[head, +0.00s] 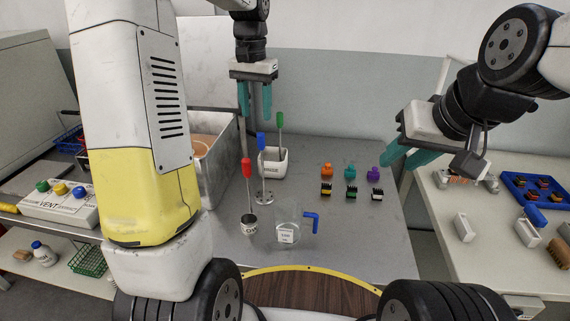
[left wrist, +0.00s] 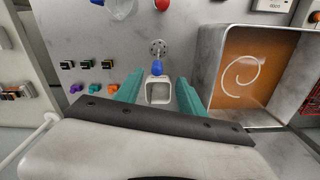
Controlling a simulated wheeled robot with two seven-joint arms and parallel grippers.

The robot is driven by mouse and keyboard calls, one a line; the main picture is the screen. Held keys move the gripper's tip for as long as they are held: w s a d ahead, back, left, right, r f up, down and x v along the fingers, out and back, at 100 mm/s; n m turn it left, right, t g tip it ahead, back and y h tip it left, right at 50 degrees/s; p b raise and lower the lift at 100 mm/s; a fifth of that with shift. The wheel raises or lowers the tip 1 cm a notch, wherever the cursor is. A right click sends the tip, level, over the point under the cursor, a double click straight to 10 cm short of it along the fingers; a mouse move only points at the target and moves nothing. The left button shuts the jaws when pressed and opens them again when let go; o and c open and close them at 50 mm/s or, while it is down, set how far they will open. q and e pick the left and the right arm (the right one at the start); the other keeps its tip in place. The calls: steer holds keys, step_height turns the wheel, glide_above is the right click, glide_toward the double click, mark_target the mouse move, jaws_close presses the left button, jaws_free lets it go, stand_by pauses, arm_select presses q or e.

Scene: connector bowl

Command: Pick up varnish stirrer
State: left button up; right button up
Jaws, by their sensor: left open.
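Three stirrers with coloured handles stand on the grey bench. The red-handled one (head: 247,168) stands in a small labelled pot (head: 249,226); the label is too small to read surely. The blue-handled one (head: 262,142) rises from a round perforated base (head: 265,197). The green-handled one (head: 280,121) leans in a white holder (head: 274,166). My left gripper (head: 255,112) is open and empty, pointing down above the holder. In the left wrist view the holder (left wrist: 158,97) and blue handle (left wrist: 157,68) show between its fingers. My right gripper (head: 397,162) is open and empty at the right.
A clear labelled beaker (head: 288,232) and a blue bent piece (head: 312,219) are at the bench front. Coloured connectors (head: 349,170) and black ones (head: 351,192) stand to the right. A metal box (left wrist: 204,65) borders the holder. A side table (head: 450,205) stands at right.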

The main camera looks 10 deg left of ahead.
mark_target(260, 132)
arm_select(q)
steer(key=shift+w+d+f, duration=0.1)
steer(key=shift+w+f, duration=0.25)
steer(key=shift+f, duration=0.35)
steer(key=f, duration=0.6)
steer(key=shift+d+f, duration=0.25)
steer(key=shift+f, duration=0.15)
jaws_close()
